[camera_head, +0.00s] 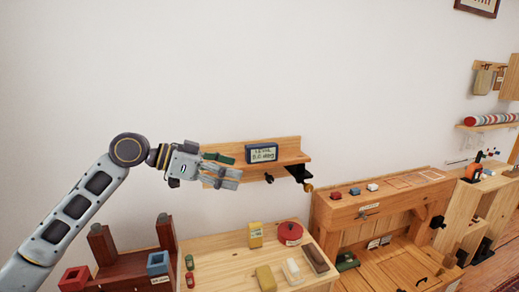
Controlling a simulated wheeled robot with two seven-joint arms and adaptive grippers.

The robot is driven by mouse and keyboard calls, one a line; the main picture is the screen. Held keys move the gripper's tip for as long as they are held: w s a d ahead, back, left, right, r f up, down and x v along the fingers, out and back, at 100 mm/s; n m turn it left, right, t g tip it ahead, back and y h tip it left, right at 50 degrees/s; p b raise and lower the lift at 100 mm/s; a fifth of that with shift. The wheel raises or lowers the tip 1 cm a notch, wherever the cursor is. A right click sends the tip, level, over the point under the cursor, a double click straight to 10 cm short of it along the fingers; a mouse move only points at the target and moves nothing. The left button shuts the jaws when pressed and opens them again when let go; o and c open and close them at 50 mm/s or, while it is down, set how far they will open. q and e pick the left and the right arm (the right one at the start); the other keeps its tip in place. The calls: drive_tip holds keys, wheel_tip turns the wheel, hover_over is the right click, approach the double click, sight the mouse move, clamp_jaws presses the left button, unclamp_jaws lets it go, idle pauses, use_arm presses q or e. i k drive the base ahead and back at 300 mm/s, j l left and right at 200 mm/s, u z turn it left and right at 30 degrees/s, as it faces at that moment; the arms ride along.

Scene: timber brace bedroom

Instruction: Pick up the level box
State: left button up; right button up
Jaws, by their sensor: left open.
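The level box (262,152) is a small dark blue box with a pale display face reading "LEVEL" above a degree figure. It stands upright on a wooden wall shelf (292,156). My left gripper (236,177) reaches in from the left, in front of the shelf's left end. It is open, with its fingers pointing right. The gripper is to the left of the level box and slightly lower in the picture, apart from it. Small dark green pieces (225,159) show just above the fingers; I cannot tell whether they lie on the shelf. My right gripper is out of view.
Black clamps (299,173) hang under the shelf. Below, a wooden table (222,262) holds a yellow box (255,234), a red round container (290,232) and several blocks. A workbench (335,211) stands at right. The wall above the shelf is clear.

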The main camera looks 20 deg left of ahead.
sight(261, 152)
drive_tip(key=i+j, duration=0.25)
drive_tip(key=i, duration=0.15)
drive_tip(key=i+j, duration=0.3)
drive_tip(key=i, duration=0.1)
